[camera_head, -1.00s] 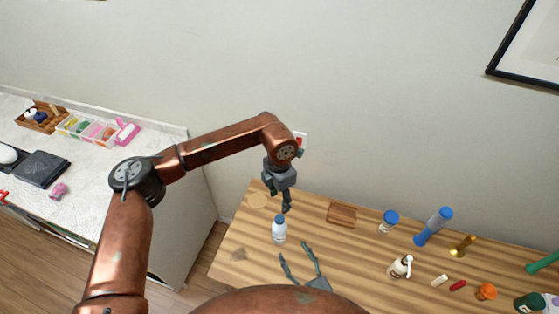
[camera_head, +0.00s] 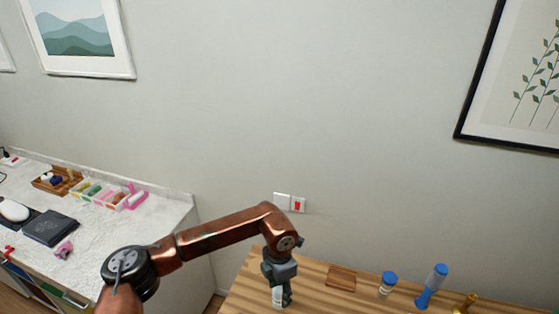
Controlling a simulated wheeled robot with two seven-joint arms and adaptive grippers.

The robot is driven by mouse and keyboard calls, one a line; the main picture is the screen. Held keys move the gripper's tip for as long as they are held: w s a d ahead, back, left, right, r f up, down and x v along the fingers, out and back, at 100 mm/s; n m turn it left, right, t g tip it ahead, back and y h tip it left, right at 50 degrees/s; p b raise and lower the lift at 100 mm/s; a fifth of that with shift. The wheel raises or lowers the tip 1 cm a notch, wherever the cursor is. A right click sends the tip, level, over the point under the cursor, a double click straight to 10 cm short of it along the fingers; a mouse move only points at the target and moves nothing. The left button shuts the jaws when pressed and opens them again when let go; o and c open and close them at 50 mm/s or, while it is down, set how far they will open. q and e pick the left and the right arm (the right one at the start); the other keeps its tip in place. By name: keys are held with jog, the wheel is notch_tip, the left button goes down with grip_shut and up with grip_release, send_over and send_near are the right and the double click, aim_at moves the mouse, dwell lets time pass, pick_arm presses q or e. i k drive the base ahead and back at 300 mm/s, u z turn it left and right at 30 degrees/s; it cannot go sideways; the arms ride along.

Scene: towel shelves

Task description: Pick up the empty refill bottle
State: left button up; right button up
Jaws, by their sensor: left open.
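A small white bottle (camera_head: 280,299) stands on the wooden table at the bottom of the head view, mostly hidden by my left gripper. I cannot tell from its look whether it is empty. My left gripper (camera_head: 279,289) points down over the bottle, with its fingers open around or just in front of it. Whether the fingers touch it cannot be told. My right gripper is out of view.
On the wooden table (camera_head: 245,292) are a brown wooden block (camera_head: 341,278), a blue-lidded white jar (camera_head: 387,286), a blue bottle-like item (camera_head: 431,287) and a gold item (camera_head: 466,302). A white counter (camera_head: 110,235) with a dark book (camera_head: 50,228) and trays stands left.

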aim_at(277, 292)
jog(key=k, duration=1.1)
